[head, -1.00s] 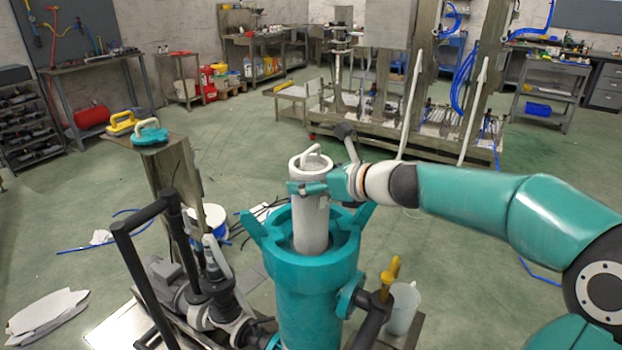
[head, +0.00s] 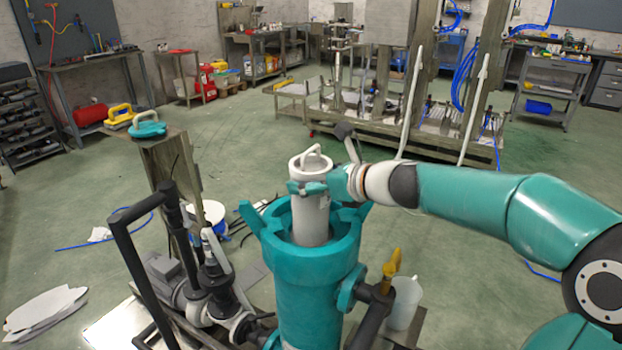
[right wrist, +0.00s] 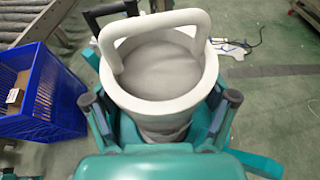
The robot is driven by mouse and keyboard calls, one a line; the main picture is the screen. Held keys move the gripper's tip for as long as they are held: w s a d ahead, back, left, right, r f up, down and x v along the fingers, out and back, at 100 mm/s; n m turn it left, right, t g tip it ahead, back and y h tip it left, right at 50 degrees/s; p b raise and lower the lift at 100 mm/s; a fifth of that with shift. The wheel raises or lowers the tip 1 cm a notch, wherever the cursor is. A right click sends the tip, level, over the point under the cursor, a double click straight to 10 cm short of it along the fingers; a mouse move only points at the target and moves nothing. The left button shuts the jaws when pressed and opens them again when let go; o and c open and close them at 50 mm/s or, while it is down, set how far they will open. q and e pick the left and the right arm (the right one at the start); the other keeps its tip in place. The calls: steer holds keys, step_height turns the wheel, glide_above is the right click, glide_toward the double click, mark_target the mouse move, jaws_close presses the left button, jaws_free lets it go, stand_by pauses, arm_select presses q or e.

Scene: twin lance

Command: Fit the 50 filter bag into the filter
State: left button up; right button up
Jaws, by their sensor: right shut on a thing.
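The filter bag (head: 311,213) is a white cylinder with a ring-shaped rim and a handle on top. It stands upright, its lower part inside the open mouth of the teal filter housing (head: 308,290). My right gripper (head: 308,188) is shut on the bag just below its rim. In the right wrist view the bag's rim and handle (right wrist: 155,55) fill the middle, with my right gripper's fingers (right wrist: 160,112) on both sides of it. The bag's lower end is hidden inside the housing. My left gripper is not in view.
Black pipes and a pump (head: 210,285) stand left of the housing. A yellow-handled valve (head: 391,268) and a white jug (head: 404,302) are at its right.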

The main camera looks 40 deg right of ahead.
steer(key=shift+f+b, duration=4.2)
steer(key=shift+f, duration=0.25)
steer(key=o, duration=1.4)
steer(key=shift+o, duration=0.2)
steer(key=shift+f, duration=0.1)
steer(key=shift+s, duration=0.1)
glide_toward(312, 215)
steer(key=d+f, duration=0.2)
steer(key=d, duration=0.1)
steer(key=shift+w+a, duration=0.2)
steer(key=shift+w, duration=0.35)
